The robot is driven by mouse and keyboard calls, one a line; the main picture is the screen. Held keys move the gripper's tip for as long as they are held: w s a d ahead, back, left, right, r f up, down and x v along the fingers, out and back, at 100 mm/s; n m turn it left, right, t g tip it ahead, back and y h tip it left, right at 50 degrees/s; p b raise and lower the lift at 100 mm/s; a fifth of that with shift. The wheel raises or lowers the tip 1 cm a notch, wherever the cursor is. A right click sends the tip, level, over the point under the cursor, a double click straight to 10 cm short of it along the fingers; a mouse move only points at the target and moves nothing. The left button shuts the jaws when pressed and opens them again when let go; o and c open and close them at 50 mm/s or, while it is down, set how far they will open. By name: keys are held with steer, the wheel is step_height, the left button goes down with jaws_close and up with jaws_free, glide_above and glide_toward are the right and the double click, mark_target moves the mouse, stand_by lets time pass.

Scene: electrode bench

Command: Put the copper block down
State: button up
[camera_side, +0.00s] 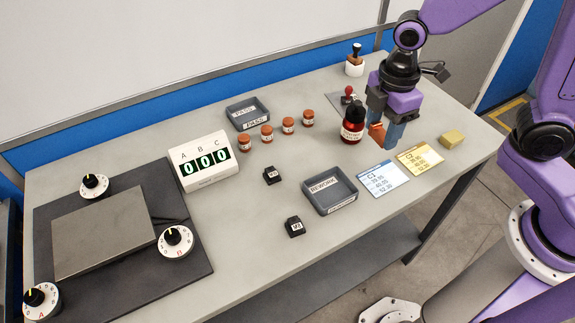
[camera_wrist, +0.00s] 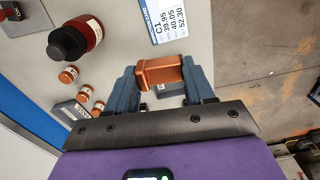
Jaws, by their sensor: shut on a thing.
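The copper block (camera_wrist: 160,73) is a small orange-brown block held between the two blue-grey fingers of my gripper (camera_wrist: 162,82) in the wrist view. In the side view my gripper (camera_side: 386,132) points down over the right part of the bench, and the copper block (camera_side: 377,132) shows between its fingers. My gripper is shut on the block. The block appears to be above the bench top, beside the dark red bottle, but its exact height is hard to tell.
A red bottle with a black cap (camera_side: 353,124) stands close left of my gripper. A blue C1 card (camera_side: 383,179), a yellow C2 card (camera_side: 420,158), a brass-coloured block (camera_side: 452,139) and the REWORK tray (camera_side: 330,209) lie nearby. Several small jars (camera_side: 288,125) stand further left.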

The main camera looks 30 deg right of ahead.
steer(key=a+n, duration=0.5)
steer(key=a, duration=0.6)
steer(key=n, duration=0.5)
glide_above(222, 217)
steer(key=d, duration=0.1)
steer(key=f, duration=0.8)
steer(key=shift+s, duration=0.4)
steer(key=shift+w+a+f, duration=0.2)
steer(key=shift+a+f, duration=0.05)
steer(key=shift+f, duration=0.15)
steer(key=shift+w+a+f, duration=0.2)
steer(key=shift+f, duration=1.7)
steer(key=shift+f, duration=0.1)
steer(key=o, duration=1.3)
steer(key=shift+f, duration=0.1)
steer(key=shift+c, duration=0.2)
